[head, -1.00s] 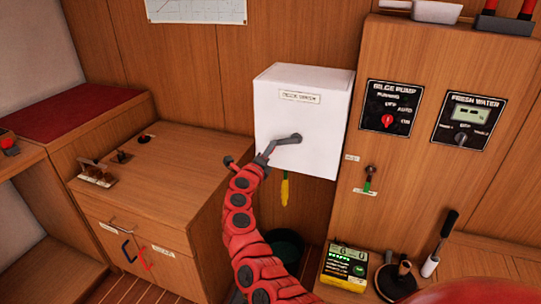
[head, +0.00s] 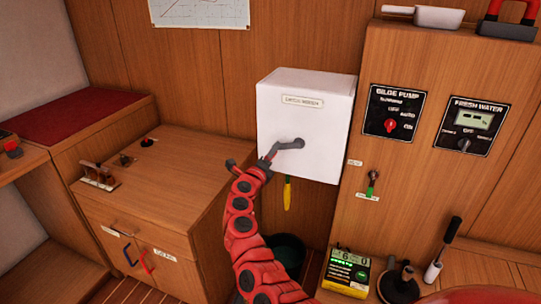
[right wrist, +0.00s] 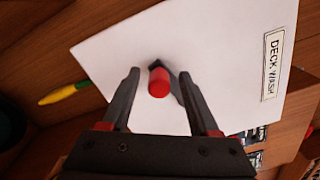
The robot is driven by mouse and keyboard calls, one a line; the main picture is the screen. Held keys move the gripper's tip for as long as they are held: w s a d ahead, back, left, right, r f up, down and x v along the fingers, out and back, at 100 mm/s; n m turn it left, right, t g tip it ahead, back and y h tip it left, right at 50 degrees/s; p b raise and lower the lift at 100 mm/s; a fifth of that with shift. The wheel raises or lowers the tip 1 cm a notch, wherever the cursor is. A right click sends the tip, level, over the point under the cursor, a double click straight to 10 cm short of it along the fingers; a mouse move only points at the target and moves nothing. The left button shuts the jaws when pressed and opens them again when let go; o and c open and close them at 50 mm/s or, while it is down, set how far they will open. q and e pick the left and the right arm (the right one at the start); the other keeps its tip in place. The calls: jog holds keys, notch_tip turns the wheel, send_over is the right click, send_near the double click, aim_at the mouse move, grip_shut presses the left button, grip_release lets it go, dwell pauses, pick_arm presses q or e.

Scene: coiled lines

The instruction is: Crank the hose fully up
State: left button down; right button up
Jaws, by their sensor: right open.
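The white DECK WASH box (head: 303,115) hangs on the wood wall in the middle of the head view. A grey crank (head: 290,145) sits on its front. In the right wrist view, the crank's red knob (right wrist: 158,84) points at the camera, between the fingers. My right gripper (right wrist: 159,75) is open, one finger on each side of the knob, with gaps showing. In the head view, my red right arm comes up from below to the crank. A yellow hose end (head: 287,193) hangs under the box and also shows in the right wrist view (right wrist: 63,93). My left gripper is not seen.
A wooden cabinet (head: 150,190) stands at the left. A panel with bilge pump (head: 392,111) and fresh water (head: 471,126) controls stands close at the right. A dark green bucket (head: 288,250) is below the box. A lit meter (head: 346,272) sits at lower right.

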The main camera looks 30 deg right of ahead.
jog(key=shift+a, duration=0.1)
jog(key=v, duration=1.7)
jog(key=shift+s, duration=0.2)
